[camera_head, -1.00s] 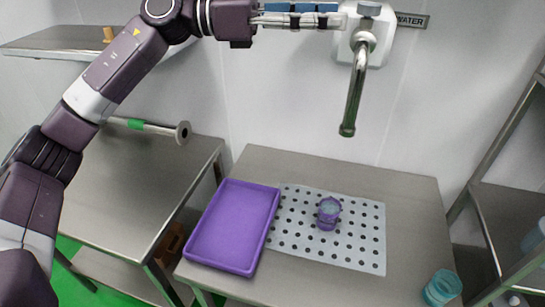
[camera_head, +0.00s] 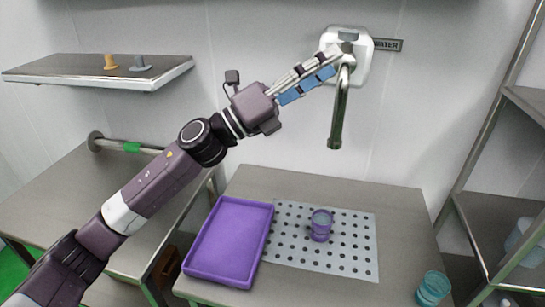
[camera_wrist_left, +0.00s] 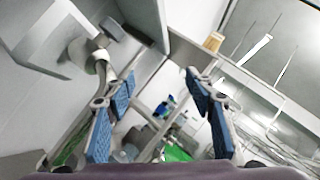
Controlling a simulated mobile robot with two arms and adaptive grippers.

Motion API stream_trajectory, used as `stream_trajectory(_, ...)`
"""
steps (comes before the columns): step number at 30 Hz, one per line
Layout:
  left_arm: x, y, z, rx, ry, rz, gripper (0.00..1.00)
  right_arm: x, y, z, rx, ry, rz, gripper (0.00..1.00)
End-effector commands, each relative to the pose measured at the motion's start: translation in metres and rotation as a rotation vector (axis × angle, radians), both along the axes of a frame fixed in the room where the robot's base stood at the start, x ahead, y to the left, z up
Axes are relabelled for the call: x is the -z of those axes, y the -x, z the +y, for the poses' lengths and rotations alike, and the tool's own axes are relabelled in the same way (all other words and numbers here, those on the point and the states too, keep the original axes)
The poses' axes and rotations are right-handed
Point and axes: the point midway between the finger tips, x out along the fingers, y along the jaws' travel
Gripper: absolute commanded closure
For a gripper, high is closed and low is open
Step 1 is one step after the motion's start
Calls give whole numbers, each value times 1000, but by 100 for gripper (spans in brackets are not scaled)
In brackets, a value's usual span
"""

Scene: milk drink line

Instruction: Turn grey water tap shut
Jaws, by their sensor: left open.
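The grey water tap has a white wall housing (camera_head: 362,62), a small grey handle (camera_head: 348,36) on top and a metal spout (camera_head: 340,112) hanging down. A WATER sign (camera_head: 387,45) is on the wall beside it. My left gripper (camera_head: 335,64) points up and right at the tap, its blue-padded fingertips at the housing and spout base, just below the handle. In the left wrist view the fingers (camera_wrist_left: 160,78) are apart with nothing between them. The grey handle (camera_wrist_left: 112,29) lies beyond the left finger there. I cannot tell whether the fingers touch the tap. My right gripper is out of view.
Below the tap, a purple cup (camera_head: 320,228) stands on a perforated mat (camera_head: 350,262), beside an empty purple tray (camera_head: 228,243). A teal cup (camera_head: 433,288) is at the table's front right. A wall shelf (camera_head: 100,72) holds two small pegs. A rack (camera_head: 480,210) stands at right.

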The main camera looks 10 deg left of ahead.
Motion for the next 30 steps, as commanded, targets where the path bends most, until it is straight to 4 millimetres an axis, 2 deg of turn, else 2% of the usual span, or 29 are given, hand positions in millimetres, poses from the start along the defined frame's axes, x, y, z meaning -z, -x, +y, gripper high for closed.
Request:
stream_trajectory(15, 79, -22, 38, -122, 420, 453, 50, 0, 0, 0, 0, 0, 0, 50)
stream_trajectory(30, 171, -20, 78, -256, 709, 807, 50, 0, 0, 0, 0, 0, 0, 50)
